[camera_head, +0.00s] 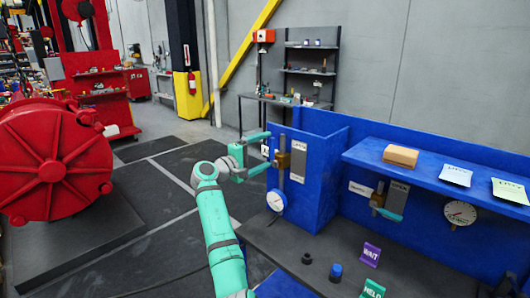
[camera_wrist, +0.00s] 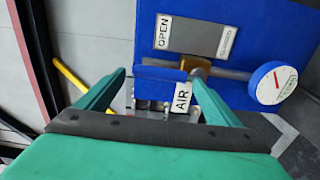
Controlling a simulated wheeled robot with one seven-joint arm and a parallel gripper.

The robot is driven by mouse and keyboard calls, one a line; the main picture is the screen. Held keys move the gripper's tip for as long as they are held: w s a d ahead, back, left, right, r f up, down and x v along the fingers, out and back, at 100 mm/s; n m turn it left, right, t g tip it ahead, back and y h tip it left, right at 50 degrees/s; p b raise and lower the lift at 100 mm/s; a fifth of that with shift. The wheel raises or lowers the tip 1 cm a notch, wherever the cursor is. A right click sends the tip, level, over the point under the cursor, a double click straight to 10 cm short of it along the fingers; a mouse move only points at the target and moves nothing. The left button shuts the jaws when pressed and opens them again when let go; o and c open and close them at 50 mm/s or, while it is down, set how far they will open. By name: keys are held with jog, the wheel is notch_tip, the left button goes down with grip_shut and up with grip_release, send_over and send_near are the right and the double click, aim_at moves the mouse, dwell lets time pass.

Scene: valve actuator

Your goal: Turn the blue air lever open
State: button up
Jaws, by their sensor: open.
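The blue air lever (camera_wrist: 162,73) shows in the wrist view as a short blue bar, with a white AIR tag (camera_wrist: 182,97) hanging by it. It joins a brass valve (camera_wrist: 201,68), which also shows in the head view (camera_head: 283,158). A grey plate (camera_wrist: 195,35) with an OPEN label lies behind the valve on a blue panel. My gripper (camera_wrist: 158,76) is open, with its fingers on either side of the lever. I cannot tell whether either finger touches it. In the head view, my gripper (camera_head: 268,150) reaches the panel's left side, around the tag.
A round white gauge (camera_wrist: 274,83) sits on the pipe beside the valve. Further right are a second valve with a teal handle (camera_head: 390,214) and another gauge (camera_head: 460,213). A blue shelf (camera_head: 430,167) overhangs them. A red reel (camera_head: 52,162) stands left; the floor between is open.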

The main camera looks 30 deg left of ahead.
jog(key=v, duration=0.9)
jog(key=shift+s, duration=0.3)
jog(key=shift+a, duration=0.15)
